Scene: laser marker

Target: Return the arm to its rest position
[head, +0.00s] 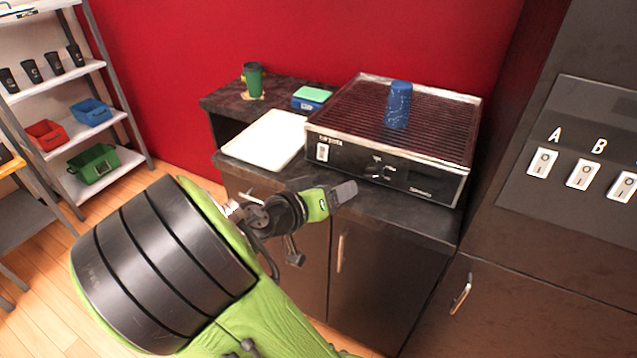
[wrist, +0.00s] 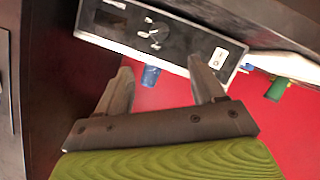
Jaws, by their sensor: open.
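My green arm reaches from the lower left of the head view, with my gripper (head: 343,193) in front of the laser marker (head: 385,172). In the wrist view my gripper (wrist: 163,85) has its two fingers apart with nothing held between them. A blue cup (head: 399,104) stands upright on the dark slatted top of the machine; part of it shows in the wrist view (wrist: 151,75) beyond the fingers. The machine's front panel (wrist: 150,32) with its knob and switch appears upside down in the wrist view.
A white tray (head: 264,140), a blue box with a green top (head: 311,97) and a green cup (head: 253,80) are on the counter left of the machine. A dark panel with switches (head: 583,174) stands at right. A shelf (head: 66,110) holds black cups and coloured bins at left.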

